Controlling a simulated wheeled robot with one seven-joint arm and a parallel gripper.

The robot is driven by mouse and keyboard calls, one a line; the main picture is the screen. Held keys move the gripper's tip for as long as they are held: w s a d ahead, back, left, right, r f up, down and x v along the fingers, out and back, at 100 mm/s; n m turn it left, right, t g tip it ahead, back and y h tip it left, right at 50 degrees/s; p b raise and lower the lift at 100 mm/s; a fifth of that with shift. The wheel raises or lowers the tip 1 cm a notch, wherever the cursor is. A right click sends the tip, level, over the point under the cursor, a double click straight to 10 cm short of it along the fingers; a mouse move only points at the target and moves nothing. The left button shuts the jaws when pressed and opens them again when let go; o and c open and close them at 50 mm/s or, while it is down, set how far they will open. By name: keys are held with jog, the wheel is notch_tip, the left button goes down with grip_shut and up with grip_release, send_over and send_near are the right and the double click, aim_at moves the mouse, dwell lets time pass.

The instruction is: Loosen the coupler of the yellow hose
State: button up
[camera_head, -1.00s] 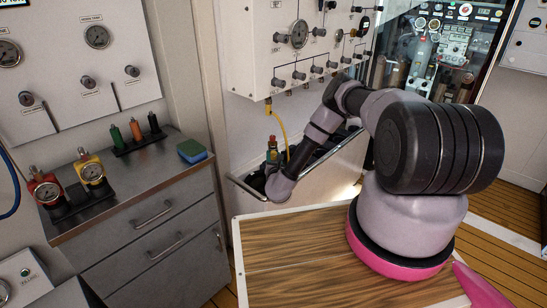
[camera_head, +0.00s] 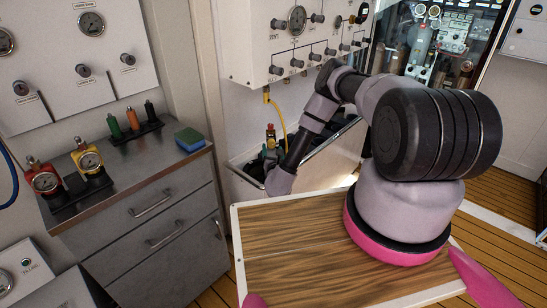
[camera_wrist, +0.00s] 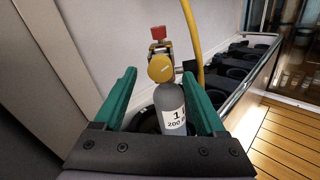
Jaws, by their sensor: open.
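The yellow hose (camera_head: 282,118) hangs from a fitting under the wall panel and runs down behind my arm to the bottle rack. In the wrist view the hose (camera_wrist: 193,38) passes behind the bottle valve. A round yellow part (camera_wrist: 160,68), perhaps the coupler, faces me on the valve, below a red knob (camera_wrist: 158,33). The grey bottle (camera_wrist: 171,108), labelled 1 and 200, stands under it. My gripper (camera_wrist: 159,75) is open, its green fingers on either side of the valve and bottle neck, with gaps visible.
The rack (camera_wrist: 262,75) has a metal rail and several dark round holders to the right. A grey cabinet (camera_head: 150,215) stands at left, with red and yellow gauge regulators, colored tools and a sponge (camera_head: 189,138) on top.

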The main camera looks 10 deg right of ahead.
jog(key=s, duration=0.6)
jog(key=shift+s+a, duration=0.25)
jog(key=shift+a, duration=0.1)
jog(key=shift+r, duration=0.1)
